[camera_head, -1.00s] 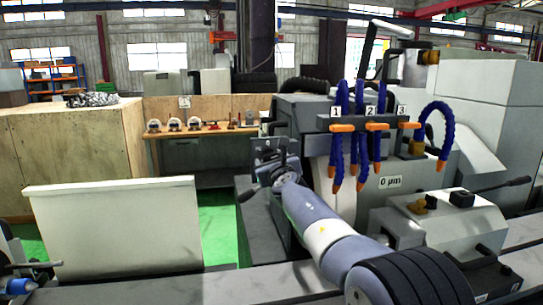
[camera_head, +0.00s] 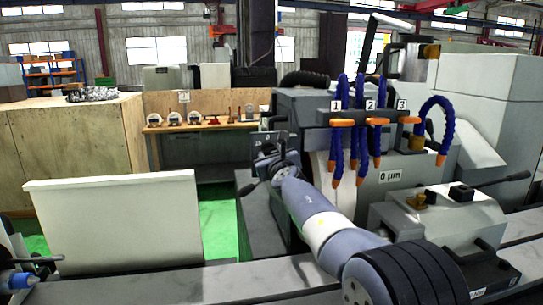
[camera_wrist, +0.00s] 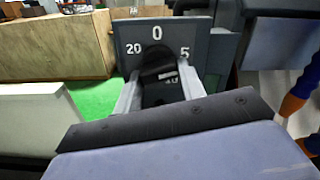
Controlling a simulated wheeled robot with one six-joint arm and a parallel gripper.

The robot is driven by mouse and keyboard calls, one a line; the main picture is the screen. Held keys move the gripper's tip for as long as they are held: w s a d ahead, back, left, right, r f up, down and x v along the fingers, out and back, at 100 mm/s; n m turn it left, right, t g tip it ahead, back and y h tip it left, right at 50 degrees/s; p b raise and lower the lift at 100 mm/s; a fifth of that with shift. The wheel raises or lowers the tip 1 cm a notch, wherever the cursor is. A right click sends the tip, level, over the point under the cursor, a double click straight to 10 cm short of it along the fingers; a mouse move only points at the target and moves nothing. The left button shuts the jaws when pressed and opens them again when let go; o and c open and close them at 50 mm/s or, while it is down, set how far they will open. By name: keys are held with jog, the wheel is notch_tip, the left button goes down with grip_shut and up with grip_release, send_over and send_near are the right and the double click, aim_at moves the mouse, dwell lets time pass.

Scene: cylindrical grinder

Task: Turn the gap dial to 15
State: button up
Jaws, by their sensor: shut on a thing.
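The gap dial is a black knob (camera_wrist: 157,62) on a dark grey panel (camera_wrist: 128,32). White marks on the panel read 0 at the top, 20 at the left and 5 at the right. My gripper (camera_wrist: 160,88) is shut on the knob, with one pale finger on each side. In the head view the panel (camera_head: 284,138) stands at the machine's left end, with my gripper (camera_head: 267,161) against it. The knob's pointer and exact setting cannot be made out.
Blue coolant hoses (camera_head: 338,135) with orange nozzles hang right of my arm. A label reading 0 µm (camera_head: 390,176) is behind them. A pale panel (camera_head: 115,222) stands at the left. A wooden bench (camera_head: 205,127) with small parts is behind.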

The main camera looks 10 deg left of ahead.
jog(key=shift+m, duration=0.3)
jog(key=m, duration=0.5)
jog(key=m+b, duration=0.1)
jog(key=m, duration=0.8)
jog(key=shift+s+a+r+m+b, duration=0.15)
jog(key=shift+a+m+b, duration=0.15)
jog(key=m, duration=0.3)
jog(key=shift+m, duration=0.3)
jog(key=m, duration=0.3)
jog(key=shift+r+m+b, duration=0.1)
jog(key=shift+m+b, duration=0.2)
jog(key=shift+b, duration=0.1)
jog(key=m, duration=0.3)
jog(key=shift+m+b, duration=0.3)
jog(key=shift+r+m+b, duration=0.15)
jog(key=shift+m+b, duration=0.25)
jog(key=shift+m, duration=1.5)
